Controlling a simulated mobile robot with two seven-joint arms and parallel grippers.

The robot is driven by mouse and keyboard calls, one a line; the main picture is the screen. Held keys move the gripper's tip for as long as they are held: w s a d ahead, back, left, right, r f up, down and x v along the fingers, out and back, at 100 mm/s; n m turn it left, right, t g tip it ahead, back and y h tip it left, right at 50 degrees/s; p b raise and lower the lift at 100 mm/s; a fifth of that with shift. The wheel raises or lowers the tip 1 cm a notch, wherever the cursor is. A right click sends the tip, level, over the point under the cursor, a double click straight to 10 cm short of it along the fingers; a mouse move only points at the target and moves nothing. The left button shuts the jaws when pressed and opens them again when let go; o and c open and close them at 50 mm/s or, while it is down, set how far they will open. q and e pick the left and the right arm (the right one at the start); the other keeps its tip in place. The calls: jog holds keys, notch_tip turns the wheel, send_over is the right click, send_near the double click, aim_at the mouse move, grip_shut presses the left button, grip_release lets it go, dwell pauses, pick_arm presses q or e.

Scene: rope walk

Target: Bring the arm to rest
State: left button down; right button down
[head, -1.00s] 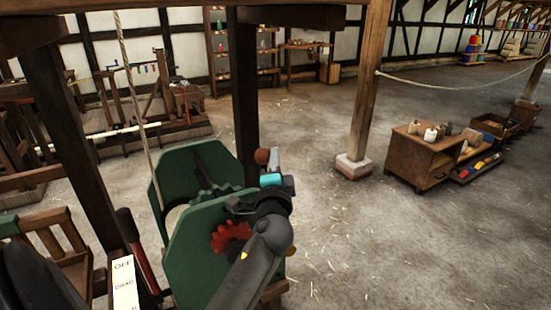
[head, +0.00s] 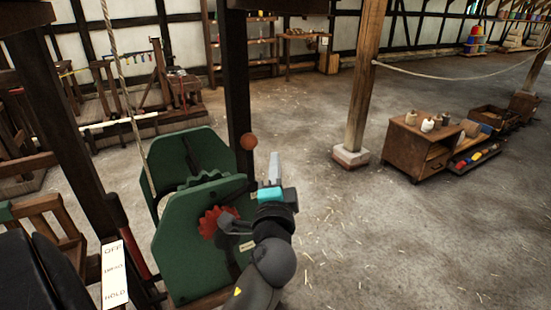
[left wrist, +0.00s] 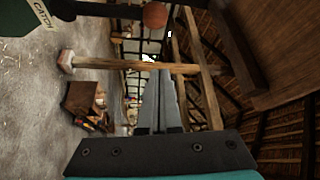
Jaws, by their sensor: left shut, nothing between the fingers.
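My left gripper (head: 275,166) stands just right of the green machine in the head view, fingers pointing up, shut and empty. The left wrist view shows its grey fingers (left wrist: 160,100) together with nothing between them. The machine has green side plates (head: 195,245), a red toothed wheel (head: 213,221) and a round orange-brown knob (head: 249,142). The knob is left of and above the fingertips, apart from them in the head view. It also shows in the wrist view (left wrist: 155,15), near a green plate labelled CATCH (left wrist: 40,14). My right gripper is not visible.
A dark post (head: 236,90) rises behind the machine. A white OFF/DRAG/HOLD plate (head: 114,275) is at lower left. A wooden post (head: 363,90) carries a rope to the right. A wooden cabinet (head: 415,150) stands beyond.

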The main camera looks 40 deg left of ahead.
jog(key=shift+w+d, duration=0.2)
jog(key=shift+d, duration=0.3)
